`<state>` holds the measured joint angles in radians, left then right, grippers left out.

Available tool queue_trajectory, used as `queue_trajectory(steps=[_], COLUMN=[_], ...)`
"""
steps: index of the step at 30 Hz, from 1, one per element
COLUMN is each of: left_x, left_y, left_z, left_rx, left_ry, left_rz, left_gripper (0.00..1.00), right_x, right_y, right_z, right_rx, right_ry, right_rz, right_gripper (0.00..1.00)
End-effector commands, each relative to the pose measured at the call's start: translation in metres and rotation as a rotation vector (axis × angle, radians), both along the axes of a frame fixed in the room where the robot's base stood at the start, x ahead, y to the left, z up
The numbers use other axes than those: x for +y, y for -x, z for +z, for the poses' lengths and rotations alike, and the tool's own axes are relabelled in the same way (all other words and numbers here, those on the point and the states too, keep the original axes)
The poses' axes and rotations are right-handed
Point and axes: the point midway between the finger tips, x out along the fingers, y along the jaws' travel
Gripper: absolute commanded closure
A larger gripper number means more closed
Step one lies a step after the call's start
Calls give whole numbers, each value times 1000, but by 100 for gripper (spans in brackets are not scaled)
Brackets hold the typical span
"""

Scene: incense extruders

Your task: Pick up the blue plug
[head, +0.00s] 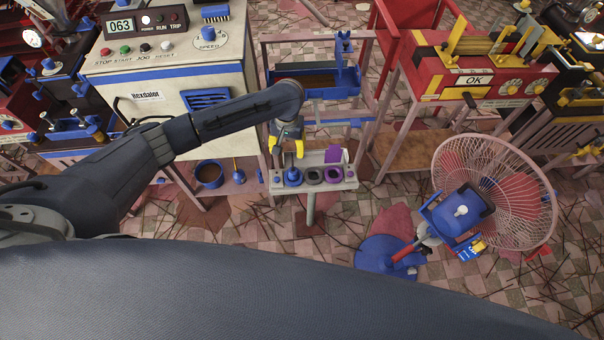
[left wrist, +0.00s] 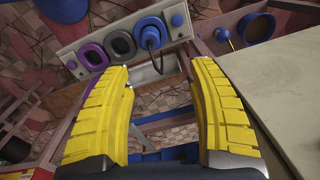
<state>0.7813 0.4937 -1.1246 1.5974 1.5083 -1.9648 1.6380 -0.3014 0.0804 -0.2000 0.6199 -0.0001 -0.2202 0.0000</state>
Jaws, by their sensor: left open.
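The blue plug (head: 293,175) sits at the left end of a row on a small light-grey rack (head: 350,184), beside a grey ring and a purple ring. In the left wrist view the blue plug (left wrist: 150,32) has a dark loop and stands beyond the fingertips, apart from them. My left gripper (head: 288,147) has yellow fingers and hangs above and behind the rack, near the plug. In the left wrist view the gripper (left wrist: 160,72) is open, with nothing between its fingers. My right gripper is not in view.
A cream machine (head: 170,85) stands left of the rack. A blue trough (head: 325,84) on a frame is behind it. A fan (head: 495,190) with a blue base stands at right. A dark blue pot (head: 209,174) is on a low shelf at left.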

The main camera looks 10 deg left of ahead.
Motion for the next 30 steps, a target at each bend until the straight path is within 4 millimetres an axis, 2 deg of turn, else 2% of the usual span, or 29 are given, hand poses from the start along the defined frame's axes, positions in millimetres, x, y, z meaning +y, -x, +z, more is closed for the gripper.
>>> queue_trajectory(steps=[3, 7, 21, 30], left_x=[-6, -8, -9, -8], left_y=[3, 6, 5, 5], left_z=[16, 13, -68, -97], left_rx=[8, 16, 16, 13], left_ry=[24, 35, 35, 35], left_rz=[-2, -1, 1, -1], left_gripper=[41, 41, 41, 41], right_x=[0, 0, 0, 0], right_y=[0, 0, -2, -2], right_z=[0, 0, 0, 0], right_rx=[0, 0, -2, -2], right_ry=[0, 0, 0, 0], right_rz=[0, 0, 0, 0], right_gripper=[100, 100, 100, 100])
